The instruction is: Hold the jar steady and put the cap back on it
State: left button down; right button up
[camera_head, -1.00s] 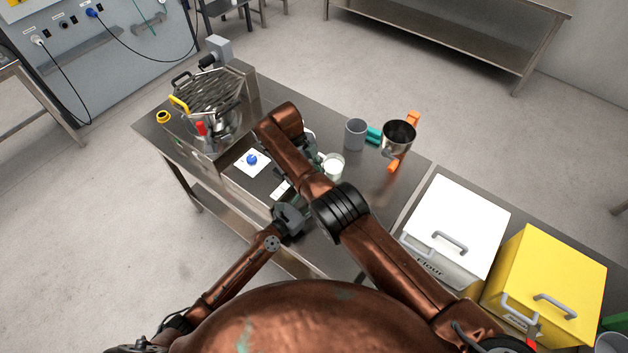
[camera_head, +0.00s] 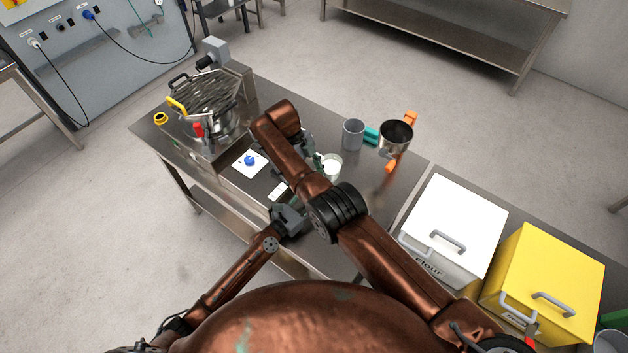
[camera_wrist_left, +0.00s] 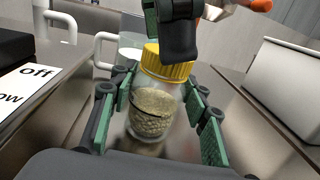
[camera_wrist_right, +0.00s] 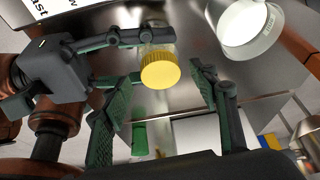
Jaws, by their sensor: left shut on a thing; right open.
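The glass jar (camera_wrist_left: 152,108) holds pale grains and stands upright between the green pads of my left gripper (camera_wrist_left: 160,118), which is shut on it. The yellow cap (camera_wrist_left: 167,64) is on the jar's mouth; whether it is screwed down cannot be told. In the right wrist view the cap (camera_wrist_right: 160,70) appears just beyond and between the fingertips of my right gripper (camera_wrist_right: 165,88), which is open, with gaps on both sides. A dark right finger covers part of the cap in the left wrist view. In the head view my right arm hides the jar and cap.
A white cup (camera_head: 331,167), a grey cup (camera_head: 353,134) and a steel pot (camera_head: 396,140) with orange handles stand right of my right gripper. A dough machine (camera_head: 207,110) stands at the table's left end. A white flour bin (camera_head: 455,225) and a yellow bin (camera_head: 545,280) are farther right.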

jog(key=shift+d+r, duration=0.15)
jog(key=shift+r, duration=1.45)
jog(key=shift+c, duration=0.4)
